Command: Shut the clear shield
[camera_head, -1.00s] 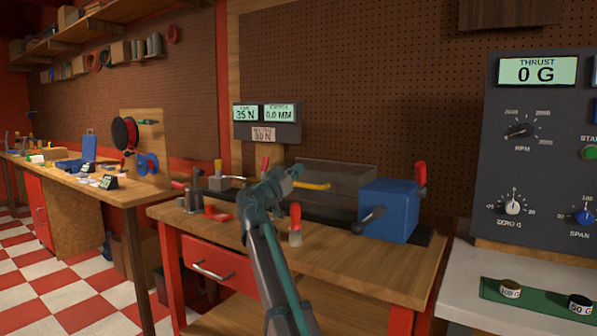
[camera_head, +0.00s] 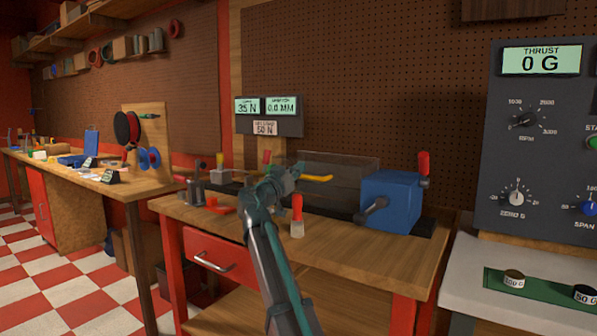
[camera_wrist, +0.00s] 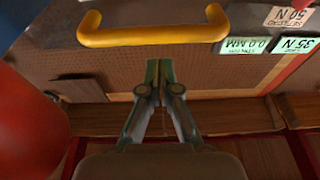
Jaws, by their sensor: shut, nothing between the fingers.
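The clear shield (camera_head: 350,172) is a see-through grey panel on the bench, left of a blue block, with a yellow bar handle (camera_head: 318,178) low at its left. How far it is open cannot be told. In the wrist view the yellow handle (camera_wrist: 152,37) spans the top of the picture, beyond my fingertips. My gripper (camera_wrist: 159,72) is shut and empty, apart from the handle in that view. In the head view my gripper (camera_head: 291,172) is beside the handle's left end; contact cannot be told there.
The blue block (camera_head: 392,200) with a dark crank stands right of the shield. A red-handled tool (camera_head: 297,215) stands in front. A display box (camera_head: 268,116) is mounted behind. A red rounded thing (camera_wrist: 30,120) fills the wrist view's left side.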

